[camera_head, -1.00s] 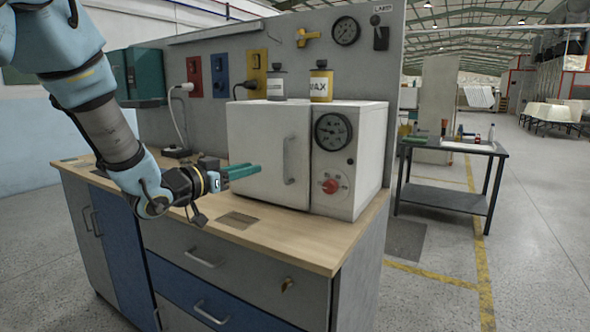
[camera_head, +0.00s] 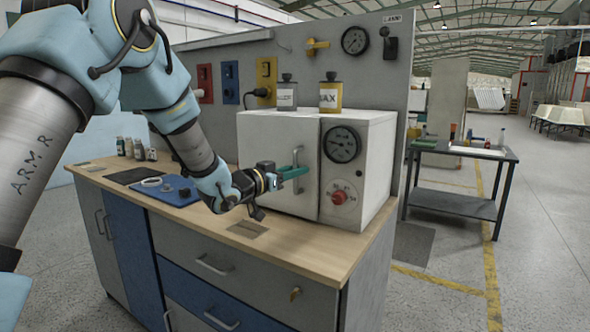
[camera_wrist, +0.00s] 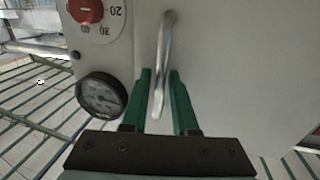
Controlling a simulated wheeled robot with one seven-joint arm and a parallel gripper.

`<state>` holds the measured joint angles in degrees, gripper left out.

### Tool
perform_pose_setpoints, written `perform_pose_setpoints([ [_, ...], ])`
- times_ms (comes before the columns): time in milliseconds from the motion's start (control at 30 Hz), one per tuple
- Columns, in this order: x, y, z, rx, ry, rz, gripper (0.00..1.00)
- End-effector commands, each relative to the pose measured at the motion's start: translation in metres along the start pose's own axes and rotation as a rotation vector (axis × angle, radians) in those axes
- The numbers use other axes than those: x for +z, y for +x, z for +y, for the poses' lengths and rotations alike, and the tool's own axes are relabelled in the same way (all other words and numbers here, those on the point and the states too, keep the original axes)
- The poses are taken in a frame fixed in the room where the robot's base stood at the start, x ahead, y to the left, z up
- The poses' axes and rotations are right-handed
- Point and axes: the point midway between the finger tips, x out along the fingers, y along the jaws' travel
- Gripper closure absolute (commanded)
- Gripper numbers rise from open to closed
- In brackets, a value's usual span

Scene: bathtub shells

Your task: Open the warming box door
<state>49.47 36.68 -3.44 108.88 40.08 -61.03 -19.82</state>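The warming box (camera_head: 362,195) is a white box on the wooden worktop, with a gauge and a red knob at the right of its front. Its door (camera_head: 262,150) is shut. The door's upright metal bar handle (camera_head: 298,182) shows in the head view. My gripper (camera_head: 298,172) has green fingers and is at the handle. In the wrist view my gripper (camera_wrist: 159,100) is open, with the handle (camera_wrist: 163,62) reaching between the two fingers. There are gaps on both sides of the bar, so the fingers are not closed on it.
Two bottles (camera_head: 330,94) stand on top of the box. A blue mat (camera_head: 172,190) with small items lies on the worktop (camera_head: 290,245) behind my arm. A dark side table (camera_head: 462,205) stands at the right. The worktop in front of the door is mostly clear.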

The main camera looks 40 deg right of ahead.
Motion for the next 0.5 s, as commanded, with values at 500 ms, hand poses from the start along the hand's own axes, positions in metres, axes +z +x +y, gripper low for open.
perform_pose_setpoints([
  [500,0.0002,-0.0003,0.0,0.0,0.0,0.0,1.0],
])
